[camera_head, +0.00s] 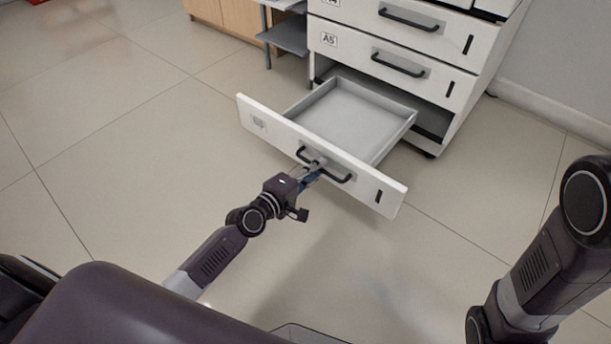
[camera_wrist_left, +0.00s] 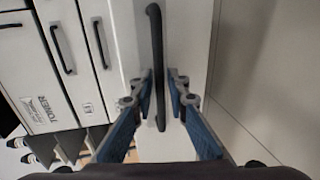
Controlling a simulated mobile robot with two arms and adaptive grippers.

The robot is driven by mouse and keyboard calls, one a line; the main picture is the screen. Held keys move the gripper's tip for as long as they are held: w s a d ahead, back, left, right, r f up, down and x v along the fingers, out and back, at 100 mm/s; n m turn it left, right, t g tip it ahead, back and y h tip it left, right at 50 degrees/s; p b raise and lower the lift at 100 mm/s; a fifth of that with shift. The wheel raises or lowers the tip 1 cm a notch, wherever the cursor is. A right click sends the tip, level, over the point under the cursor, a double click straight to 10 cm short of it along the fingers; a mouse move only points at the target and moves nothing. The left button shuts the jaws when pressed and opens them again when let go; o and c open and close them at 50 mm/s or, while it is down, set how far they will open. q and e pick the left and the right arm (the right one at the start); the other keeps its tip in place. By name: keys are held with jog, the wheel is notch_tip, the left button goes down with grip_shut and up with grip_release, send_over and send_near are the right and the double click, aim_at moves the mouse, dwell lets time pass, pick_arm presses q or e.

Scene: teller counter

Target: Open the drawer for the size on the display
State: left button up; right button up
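The bottom drawer (camera_head: 262,122) of a white cabinet is pulled far out. Its grey inside (camera_head: 350,118) is empty, and the label on its front is too faint to read. My left gripper (camera_head: 314,170) is at this drawer's black handle (camera_head: 338,177). In the left wrist view its two fingers (camera_wrist_left: 160,88) lie closely on either side of the handle (camera_wrist_left: 154,35) and appear shut on it. The drawer labelled A5 (camera_head: 345,54) above is closed, as is the one above that (camera_head: 372,20). My right gripper is out of view. No display is in view.
A grey-shelved stand (camera_head: 287,38) and a wooden cabinet (camera_head: 225,18) stand left of the drawers. A wall (camera_head: 565,75) runs at the right. The tiled floor (camera_head: 110,130) around the open drawer is clear. A "TONER" label (camera_wrist_left: 42,110) shows in the left wrist view.

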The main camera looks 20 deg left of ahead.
pick_arm(q)
jog(key=v, duration=1.1)
jog(key=shift+s, duration=0.2)
jog(key=shift+a, duration=0.1)
